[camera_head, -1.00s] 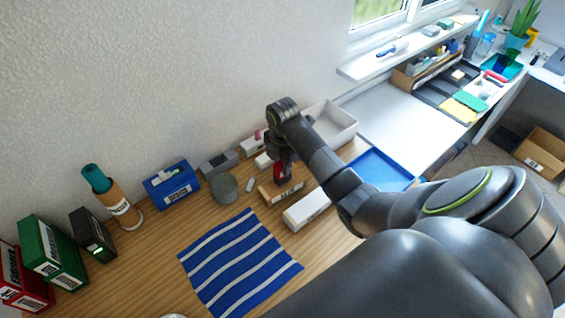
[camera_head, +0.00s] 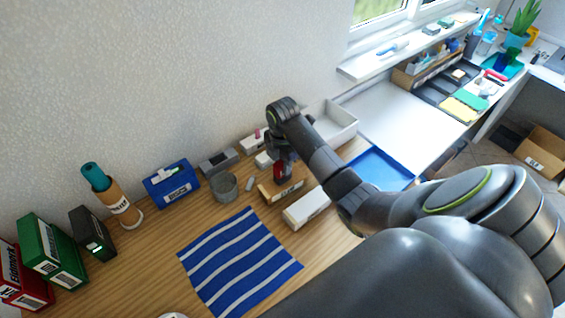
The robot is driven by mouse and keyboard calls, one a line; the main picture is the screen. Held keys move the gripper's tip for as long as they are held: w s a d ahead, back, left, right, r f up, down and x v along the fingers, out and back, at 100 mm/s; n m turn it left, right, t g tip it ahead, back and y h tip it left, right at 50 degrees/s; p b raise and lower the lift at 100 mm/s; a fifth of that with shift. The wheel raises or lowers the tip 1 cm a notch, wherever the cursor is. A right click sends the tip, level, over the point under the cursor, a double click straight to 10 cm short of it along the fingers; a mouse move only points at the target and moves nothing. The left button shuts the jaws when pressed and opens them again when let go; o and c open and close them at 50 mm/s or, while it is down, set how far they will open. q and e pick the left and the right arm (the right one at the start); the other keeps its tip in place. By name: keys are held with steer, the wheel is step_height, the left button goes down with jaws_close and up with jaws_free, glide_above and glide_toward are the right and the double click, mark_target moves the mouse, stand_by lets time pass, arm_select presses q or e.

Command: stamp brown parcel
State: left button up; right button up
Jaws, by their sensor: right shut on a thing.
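The brown parcel (camera_head: 267,194) is a small brown box with a white label on its front side, lying on the wooden desk. My right gripper (camera_head: 281,160) points down over it and is shut on a dark and red stamp (camera_head: 281,173). The stamp's lower end is at the parcel's top. I cannot tell whether it touches. The gripper's fingers are small and partly hidden by my arm. My left gripper is not in view.
A white box (camera_head: 307,208) lies right of the parcel, and a grey round pot (camera_head: 224,187) stands to its left. A blue striped cloth (camera_head: 240,262) lies in front. A white bin (camera_head: 338,124) and a blue tray (camera_head: 381,168) are behind and right.

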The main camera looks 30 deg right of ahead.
steer(key=shift+f, duration=0.4)
stand_by(1.1)
step_height(320, 180, up, 7)
steer(key=p, duration=0.5)
steer(key=shift+r+p, duration=0.1)
steer(key=shift+p, duration=0.25)
stand_by(0.7)
